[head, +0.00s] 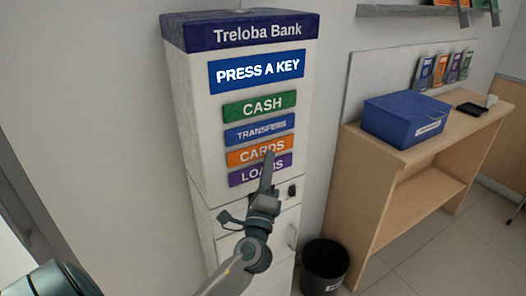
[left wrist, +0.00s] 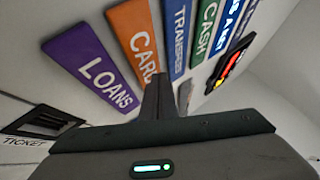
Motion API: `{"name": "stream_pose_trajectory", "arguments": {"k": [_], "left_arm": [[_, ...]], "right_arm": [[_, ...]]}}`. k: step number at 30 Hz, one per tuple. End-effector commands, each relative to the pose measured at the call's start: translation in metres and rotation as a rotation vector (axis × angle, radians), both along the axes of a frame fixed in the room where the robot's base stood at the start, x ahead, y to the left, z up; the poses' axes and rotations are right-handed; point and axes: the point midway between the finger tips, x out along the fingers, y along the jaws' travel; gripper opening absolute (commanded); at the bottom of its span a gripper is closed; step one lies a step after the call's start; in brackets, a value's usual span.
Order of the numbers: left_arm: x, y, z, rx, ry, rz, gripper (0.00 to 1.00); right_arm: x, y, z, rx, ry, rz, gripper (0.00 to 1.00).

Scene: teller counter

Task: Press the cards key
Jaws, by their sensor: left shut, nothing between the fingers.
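The orange CARDS key (head: 246,152) is third in a column of keys on the white Treloba Bank kiosk (head: 190,110). In the left wrist view the CARDS key (left wrist: 133,40) lies just ahead of the fingers, its last letters hidden. My left gripper (head: 268,160) is shut and empty, its tips over the right end of the CARDS key in the head view. Its fingers also show in the left wrist view (left wrist: 157,88). I cannot tell whether the tips touch the key. My right gripper is not in view.
The green CASH key (head: 260,106) and blue TRANSFERS key (head: 259,130) are above; the purple LOANS key (head: 245,175) is below, partly covered. The screen (head: 257,72) reads PRESS A KEY. A black bin (head: 325,268) and a wooden desk with a blue box (head: 405,118) stand to the right.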

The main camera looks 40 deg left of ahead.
Motion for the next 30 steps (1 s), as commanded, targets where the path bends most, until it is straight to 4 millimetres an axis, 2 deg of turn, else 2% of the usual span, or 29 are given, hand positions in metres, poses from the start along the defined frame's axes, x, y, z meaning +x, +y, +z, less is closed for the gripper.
{"name": "stream_pose_trajectory", "arguments": {"k": [20, 30], "left_arm": [[0.0000, 0.0000, 0.0000, 0.000, 0.000, 0.000, 0.00], [0.0026, 0.0070, 0.0001, 0.000, 0.000, 0.001, 0.00]], "right_arm": [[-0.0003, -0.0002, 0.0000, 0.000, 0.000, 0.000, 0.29], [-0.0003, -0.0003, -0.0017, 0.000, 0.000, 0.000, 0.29]]}}
